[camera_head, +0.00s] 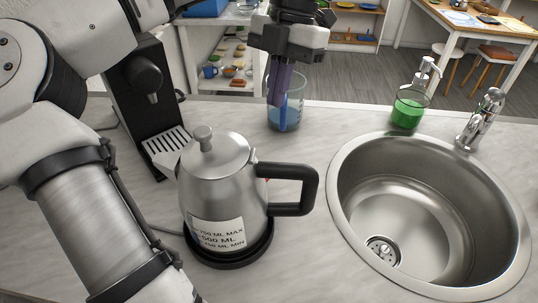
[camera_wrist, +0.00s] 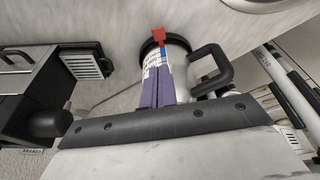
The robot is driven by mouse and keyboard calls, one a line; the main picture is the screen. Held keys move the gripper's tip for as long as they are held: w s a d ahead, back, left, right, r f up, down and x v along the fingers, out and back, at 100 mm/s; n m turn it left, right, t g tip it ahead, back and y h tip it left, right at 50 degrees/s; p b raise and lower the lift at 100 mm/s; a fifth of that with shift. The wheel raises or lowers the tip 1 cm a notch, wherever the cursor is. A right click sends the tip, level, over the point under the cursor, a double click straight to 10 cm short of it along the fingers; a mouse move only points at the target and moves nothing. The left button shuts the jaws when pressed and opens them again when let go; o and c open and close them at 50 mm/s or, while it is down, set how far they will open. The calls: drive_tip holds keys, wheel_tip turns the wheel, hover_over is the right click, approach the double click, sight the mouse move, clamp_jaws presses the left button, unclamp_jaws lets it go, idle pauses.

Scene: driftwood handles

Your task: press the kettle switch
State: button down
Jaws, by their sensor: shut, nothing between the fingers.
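The steel kettle (camera_head: 220,168) stands upright on its black base (camera_head: 232,255), its black handle (camera_head: 310,190) to the right. In the wrist view the kettle (camera_wrist: 180,80) shows partly behind my fingers. A red tab (camera_wrist: 158,35), seemingly the switch, sticks out by the black base there; a sliver of red (camera_head: 268,180) shows by the handle in the head view. My gripper (camera_head: 276,101) points down beyond the kettle, its purple fingers shut and empty. The fingers also show in the wrist view (camera_wrist: 156,82), overlapping the kettle; contact with the switch cannot be seen.
A clear jug of bluish water (camera_head: 292,115) stands right behind my fingers in the head view. A black coffee machine (camera_head: 140,90) is at left. A sink (camera_head: 385,200), tap (camera_head: 482,118) and green soap bottle (camera_head: 409,108) are at right. Counter between kettle and jug is clear.

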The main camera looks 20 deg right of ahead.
drive_tip(key=x, duration=1.2)
drive_tip(key=shift+w+d+f+p, duration=0.2)
drive_tip(key=shift+d+f+p, duration=0.15)
drive_tip(key=shift+f+p, duration=0.1)
drive_tip(key=shift+f, duration=0.6)
drive_tip(key=shift+f, duration=0.1)
drive_tip(key=f+b, duration=0.2)
drive_tip(key=b, duration=0.1)
drive_tip(key=shift+w+d, duration=0.1)
drive_tip(key=shift+d, duration=0.05)
drive_tip(key=shift+r+p, duration=0.5)
drive_tip(key=shift+r, duration=0.1)
